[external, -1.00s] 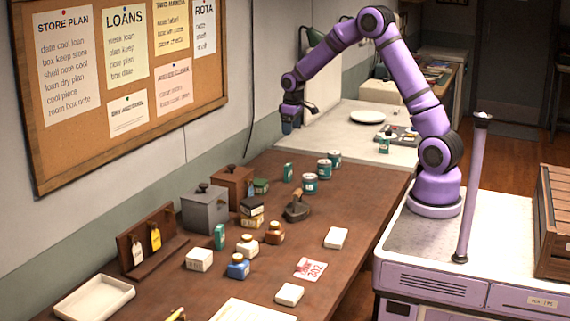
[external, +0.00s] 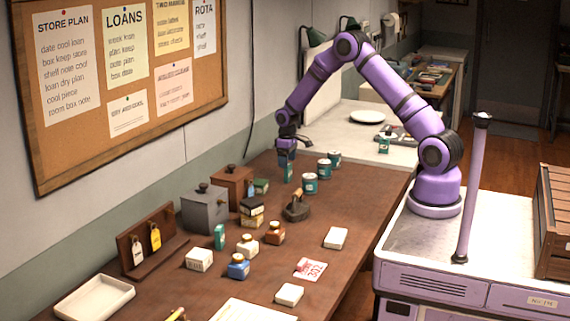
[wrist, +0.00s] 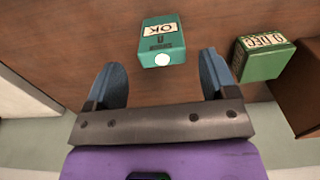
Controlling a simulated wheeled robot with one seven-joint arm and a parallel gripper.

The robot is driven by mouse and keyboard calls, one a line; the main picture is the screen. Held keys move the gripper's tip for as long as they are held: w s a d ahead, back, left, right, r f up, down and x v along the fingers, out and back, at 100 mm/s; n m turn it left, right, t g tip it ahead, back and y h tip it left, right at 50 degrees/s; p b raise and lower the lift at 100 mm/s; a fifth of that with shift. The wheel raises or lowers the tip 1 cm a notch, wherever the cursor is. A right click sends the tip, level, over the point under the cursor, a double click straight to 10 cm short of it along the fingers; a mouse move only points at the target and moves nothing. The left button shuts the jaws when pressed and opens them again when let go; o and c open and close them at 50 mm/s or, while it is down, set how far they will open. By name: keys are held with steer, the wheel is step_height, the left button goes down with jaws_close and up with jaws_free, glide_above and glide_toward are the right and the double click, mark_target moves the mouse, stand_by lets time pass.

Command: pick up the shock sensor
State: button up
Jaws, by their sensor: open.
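A small teal box (wrist: 161,32) with an "OK" label and a white round dot, which looks like the shock sensor, stands on the brown table. In the wrist view it lies just beyond my fingertips, roughly centred between them. My gripper (wrist: 162,68) is open and empty, with its two blue fingers apart. In the external view my gripper (external: 287,152) points down right over the teal box (external: 288,177), which it partly hides. I cannot tell the exact height gap between them.
A green box (wrist: 263,57) and a brown wooden box (wrist: 307,88) stand to the right in the wrist view. Teal-labelled cans (external: 310,183) stand near my gripper in the external view. Another teal box (external: 219,236) stands nearer the camera. A grey box (external: 205,211) is by the wall.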

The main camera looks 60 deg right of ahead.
mark_target(288, 170)
steer(key=f, duration=0.5)
steer(key=shift+s+a, duration=0.15)
steer(key=shift+s, duration=0.05)
steer(key=shift+c, duration=0.3)
steer(key=c, duration=1)
